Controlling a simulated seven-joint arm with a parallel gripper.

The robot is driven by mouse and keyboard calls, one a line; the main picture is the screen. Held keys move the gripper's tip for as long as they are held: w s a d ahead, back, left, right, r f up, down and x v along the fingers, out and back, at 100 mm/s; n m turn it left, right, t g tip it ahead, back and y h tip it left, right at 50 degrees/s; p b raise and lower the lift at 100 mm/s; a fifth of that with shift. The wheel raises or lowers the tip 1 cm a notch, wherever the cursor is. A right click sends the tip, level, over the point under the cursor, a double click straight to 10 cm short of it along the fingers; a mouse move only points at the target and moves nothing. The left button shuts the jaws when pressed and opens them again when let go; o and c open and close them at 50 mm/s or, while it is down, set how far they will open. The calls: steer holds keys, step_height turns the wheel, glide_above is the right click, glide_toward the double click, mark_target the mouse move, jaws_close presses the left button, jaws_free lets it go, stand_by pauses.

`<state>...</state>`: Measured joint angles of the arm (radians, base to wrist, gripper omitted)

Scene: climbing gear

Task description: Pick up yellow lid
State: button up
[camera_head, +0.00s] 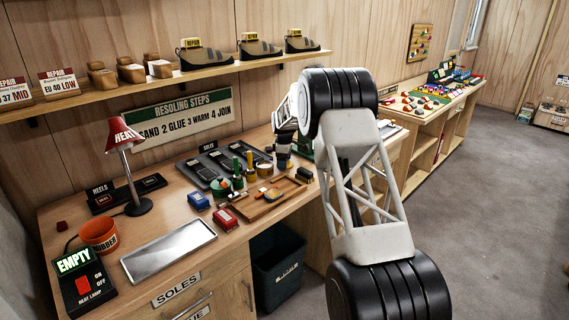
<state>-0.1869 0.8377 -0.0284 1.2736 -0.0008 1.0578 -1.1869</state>
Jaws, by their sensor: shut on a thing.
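My gripper (283,163) is at the back right of the workbench, pointing down above the small items, seen from afar and partly behind my arm. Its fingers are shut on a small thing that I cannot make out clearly. A round orange-yellow piece (273,194) lies on the wooden tray (244,208), in front of the gripper and apart from it; I cannot tell if it is the yellow lid. A narrow yellow item (250,160) stands upright left of the gripper, next to a green one (237,166).
Left of the tray are a blue box (199,201) and a red box (224,219). A shelf (190,75) with shoes runs above. The metal tray is empty.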

steer(key=shift+r, duration=0.15)
step_height(320, 180, up, 10)
steer(key=shift+f, duration=0.15)
stand_by(0.4)
steer(key=shift+s+a, duration=0.1)
stand_by(0.4)
steer(key=r, duration=0.2)
glide_above(264, 166)
steer(key=shift+f, duration=0.2)
steer(key=shift+f, duration=0.1)
steer(key=shift+f, duration=3.1)
steer(key=shift+f, duration=0.2)
stand_by(1.0)
